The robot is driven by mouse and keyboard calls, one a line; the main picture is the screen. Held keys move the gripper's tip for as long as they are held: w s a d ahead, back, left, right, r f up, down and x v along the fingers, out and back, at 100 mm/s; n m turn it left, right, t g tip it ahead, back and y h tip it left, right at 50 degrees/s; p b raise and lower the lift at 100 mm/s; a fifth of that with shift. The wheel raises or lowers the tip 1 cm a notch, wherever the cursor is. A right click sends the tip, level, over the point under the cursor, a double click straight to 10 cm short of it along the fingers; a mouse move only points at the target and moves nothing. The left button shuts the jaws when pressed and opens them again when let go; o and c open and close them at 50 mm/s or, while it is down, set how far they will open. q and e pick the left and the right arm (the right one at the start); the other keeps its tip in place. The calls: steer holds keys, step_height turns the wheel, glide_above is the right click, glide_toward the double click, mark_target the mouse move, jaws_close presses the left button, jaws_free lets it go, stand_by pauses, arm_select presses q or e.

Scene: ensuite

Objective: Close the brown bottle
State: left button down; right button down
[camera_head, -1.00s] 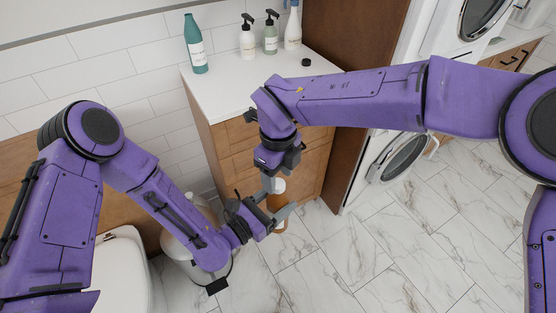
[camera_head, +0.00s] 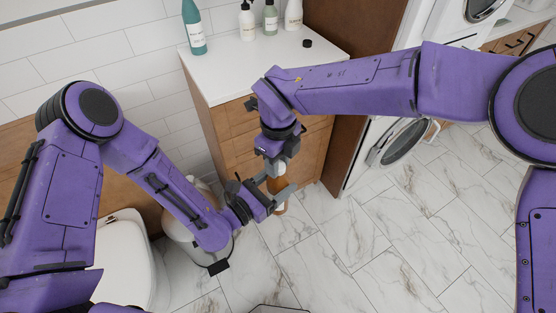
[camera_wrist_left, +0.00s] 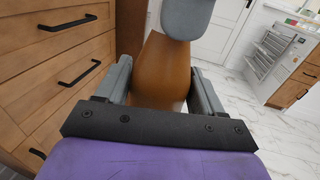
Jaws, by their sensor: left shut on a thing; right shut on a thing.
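The brown bottle (camera_head: 277,185) is upright in front of the wooden cabinet, above the floor. My left gripper (camera_head: 281,193) is shut around its body, with one finger on each side. In the left wrist view the bottle (camera_wrist_left: 161,72) fills the space between the two grey fingers. My right gripper (camera_head: 280,168) is directly over the bottle's top and shut on a small whitish thing that looks like a cap. A grey finger of the right gripper (camera_wrist_left: 188,17) hides the bottle's neck in the wrist view, so I cannot tell whether cap and neck touch.
The white counter (camera_head: 240,75) carries a teal bottle (camera_head: 194,30), several pump or spray bottles and a small black round thing (camera_head: 307,43). The wooden drawers (camera_wrist_left: 50,75) are close on the left. A toilet (camera_head: 125,260) stands at lower left. The marble floor (camera_head: 375,250) is clear at right.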

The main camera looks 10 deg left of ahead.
steer(key=c, duration=0.7)
jaws_free()
step_height(320, 180, up, 12)
steer(key=shift+w, duration=0.1)
